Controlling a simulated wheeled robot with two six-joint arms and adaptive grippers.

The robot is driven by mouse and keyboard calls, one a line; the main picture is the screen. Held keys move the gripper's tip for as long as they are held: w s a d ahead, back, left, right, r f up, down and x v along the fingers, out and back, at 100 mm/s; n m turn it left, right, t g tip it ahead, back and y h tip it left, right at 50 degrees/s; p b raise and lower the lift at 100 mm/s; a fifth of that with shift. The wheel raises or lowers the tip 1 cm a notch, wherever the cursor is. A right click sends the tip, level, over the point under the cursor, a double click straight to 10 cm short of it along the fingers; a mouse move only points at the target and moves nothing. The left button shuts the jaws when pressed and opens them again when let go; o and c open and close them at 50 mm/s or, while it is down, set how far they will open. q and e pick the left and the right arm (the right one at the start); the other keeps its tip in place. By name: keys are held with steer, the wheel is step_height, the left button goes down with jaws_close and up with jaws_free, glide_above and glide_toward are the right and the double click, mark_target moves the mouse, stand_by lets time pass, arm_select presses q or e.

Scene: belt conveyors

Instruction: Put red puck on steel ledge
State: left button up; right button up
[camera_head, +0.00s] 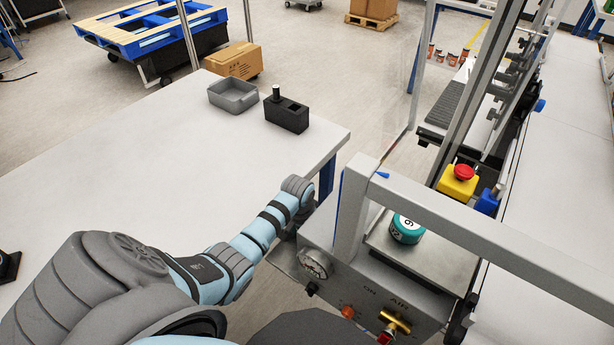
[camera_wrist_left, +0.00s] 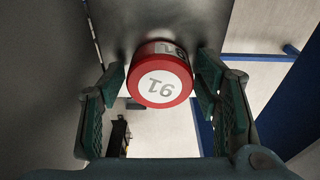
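The red puck (camera_wrist_left: 160,78), with a white numbered label, shows in the left wrist view against a grey metal surface. My left gripper (camera_wrist_left: 160,82) is open, with one finger on each side of the puck and a small gap visible on both sides. In the head view my left arm reaches to the left side of the grey machine; its gripper and the red puck are hidden there. A grey metal plate (camera_head: 444,262) inside the machine frame, possibly the steel ledge, bears a teal puck (camera_head: 406,229). My right gripper is not in view.
The machine's grey frame bar (camera_head: 455,225) crosses above the plate. A yellow box with a red button (camera_head: 459,178) stands behind it. The white table (camera_head: 150,160) is mostly clear, with a grey tray (camera_head: 233,97) and black block (camera_head: 287,114) at its far end.

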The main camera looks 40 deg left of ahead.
arm_select(q)
step_height(320, 180, up, 12)
steer(key=s+p, duration=0.1)
steer(key=p, duration=0.3)
steer(key=shift+s, duration=0.35)
stand_by(0.3)
